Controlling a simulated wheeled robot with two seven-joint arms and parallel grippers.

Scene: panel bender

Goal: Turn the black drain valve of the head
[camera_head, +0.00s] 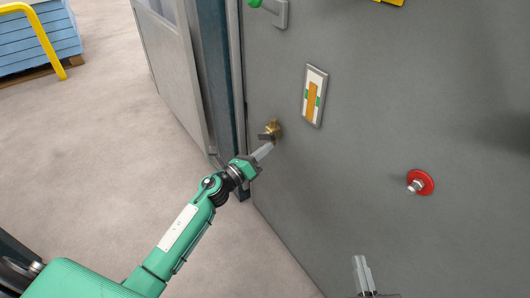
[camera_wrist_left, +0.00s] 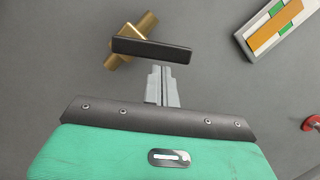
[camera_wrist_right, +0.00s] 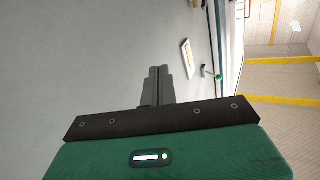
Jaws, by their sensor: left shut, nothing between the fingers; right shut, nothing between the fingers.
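The drain valve has a brass body (camera_head: 274,127) and a black lever handle (camera_head: 265,136), mounted low on the grey panel near its left edge. In the left wrist view the black handle (camera_wrist_left: 152,47) lies nearly level across the brass body (camera_wrist_left: 125,48). My left gripper (camera_head: 268,147) is shut and empty, its tips just below the handle; in the left wrist view the tips (camera_wrist_left: 160,70) show under the handle's middle. I cannot tell whether they touch it. My right gripper (camera_head: 358,262) is shut and empty, low in the head view, away from the valve.
A level gauge (camera_head: 313,95) with an orange strip is on the panel right of the valve. A red disc with a metal fitting (camera_head: 420,183) sits further right. A green-tipped handle (camera_head: 268,8) is above. The floor is clear.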

